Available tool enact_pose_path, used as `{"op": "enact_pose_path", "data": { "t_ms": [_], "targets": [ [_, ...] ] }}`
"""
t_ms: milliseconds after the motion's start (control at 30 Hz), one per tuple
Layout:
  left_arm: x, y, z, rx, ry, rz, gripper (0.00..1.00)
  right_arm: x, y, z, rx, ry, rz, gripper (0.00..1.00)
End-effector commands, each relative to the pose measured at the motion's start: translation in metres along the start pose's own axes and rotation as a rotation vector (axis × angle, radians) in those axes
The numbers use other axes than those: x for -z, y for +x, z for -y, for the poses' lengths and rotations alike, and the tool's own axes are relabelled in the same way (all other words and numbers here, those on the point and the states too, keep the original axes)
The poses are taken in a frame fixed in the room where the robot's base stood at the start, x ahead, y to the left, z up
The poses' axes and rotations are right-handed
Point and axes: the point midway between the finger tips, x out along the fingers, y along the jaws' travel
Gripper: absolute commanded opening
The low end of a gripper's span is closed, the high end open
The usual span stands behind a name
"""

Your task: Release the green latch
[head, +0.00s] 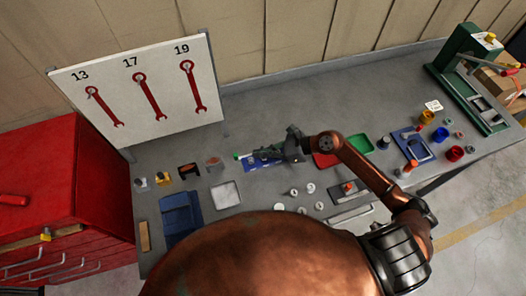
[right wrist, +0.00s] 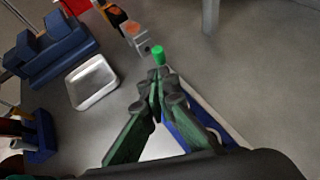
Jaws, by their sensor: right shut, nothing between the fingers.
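A small green cylinder-shaped piece, which looks like the green latch (head: 237,156), sits at the left end of a blue fixture (head: 258,164) on the bench. In the right wrist view the green piece (right wrist: 158,56) shows just beyond my fingertips, with its rounded side and top visible. My right gripper (head: 272,153) is over the blue fixture. Its fingers (right wrist: 156,84) are shut with nothing between them, and the tips look very close to the green piece; I cannot tell if they touch. The gripper hides much of the fixture. My left gripper is not in view.
A white tray (head: 226,196) and a blue block stand (head: 181,218) lie left of the gripper. A red tray (head: 325,160) and a green tray (head: 360,145) lie to its right. A wrench board (head: 145,88) stands behind. Several small round pieces lie in front.

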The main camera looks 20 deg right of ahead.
Motion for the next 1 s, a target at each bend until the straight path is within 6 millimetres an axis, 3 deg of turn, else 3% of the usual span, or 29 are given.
{"op": "enact_pose_path", "data": {
  "t_ms": [133, 333, 867, 1000],
  "targets": [
    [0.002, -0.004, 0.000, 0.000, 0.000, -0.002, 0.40, -0.002, 0.028, 0.000, -0.001, 0.003, 0.003, 0.00],
    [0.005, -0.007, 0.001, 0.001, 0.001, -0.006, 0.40, -0.001, 0.053, -0.001, -0.001, 0.002, 0.002, 0.00],
    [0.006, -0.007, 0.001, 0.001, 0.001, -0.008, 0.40, -0.001, 0.063, -0.001, 0.000, 0.001, 0.000, 0.00],
    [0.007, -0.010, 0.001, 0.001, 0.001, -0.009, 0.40, -0.010, 0.076, -0.009, -0.001, -0.001, 0.001, 0.00]
  ]
}}
